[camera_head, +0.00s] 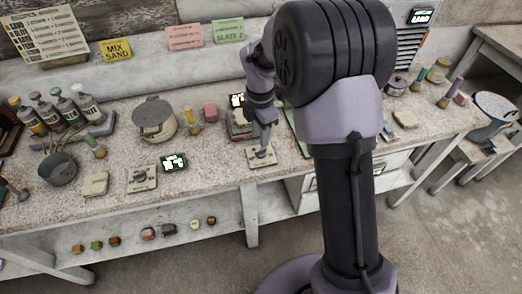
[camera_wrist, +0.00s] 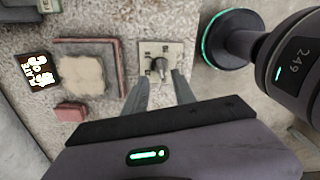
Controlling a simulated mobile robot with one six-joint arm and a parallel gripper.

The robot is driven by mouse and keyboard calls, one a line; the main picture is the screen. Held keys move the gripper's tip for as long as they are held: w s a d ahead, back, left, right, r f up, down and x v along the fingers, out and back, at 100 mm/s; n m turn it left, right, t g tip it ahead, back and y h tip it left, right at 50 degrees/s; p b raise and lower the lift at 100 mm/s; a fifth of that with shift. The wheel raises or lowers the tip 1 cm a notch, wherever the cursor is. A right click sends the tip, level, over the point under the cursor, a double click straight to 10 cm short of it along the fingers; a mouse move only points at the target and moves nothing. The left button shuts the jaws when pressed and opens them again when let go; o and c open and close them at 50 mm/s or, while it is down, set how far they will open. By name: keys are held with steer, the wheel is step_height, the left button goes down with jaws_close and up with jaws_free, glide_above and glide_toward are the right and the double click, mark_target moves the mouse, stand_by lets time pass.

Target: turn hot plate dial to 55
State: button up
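A dark dial knob (camera_wrist: 158,65) sits on a pale square panel (camera_wrist: 174,50) on the bench, between and just beyond my fingertips in the wrist view. In the head view the panel (camera_head: 261,158) lies directly below my gripper (camera_head: 264,144). My gripper (camera_wrist: 160,82) is open, its two fingers apart on either side of the knob's near end; I cannot tell whether they touch it. A square plate with a reddish rim (camera_wrist: 116,60), likely the hot plate, lies to the left. A small black display (camera_wrist: 38,70) beside it has sideways text, its number not clearly readable.
A second dial panel (camera_head: 142,179) and display (camera_head: 174,162) stand further left on the bench. A pot (camera_head: 154,119), a dark bucket (camera_head: 58,169) and several bottles also stand left. A pink block (camera_wrist: 70,111) lies near the hot plate.

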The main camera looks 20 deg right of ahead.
mark_target(261, 149)
step_height(261, 149, down, 6)
steer(key=shift+r+b, duration=0.2)
steer(key=shift+b, duration=0.6)
jaws_close()
steer(key=shift+r, duration=0.1)
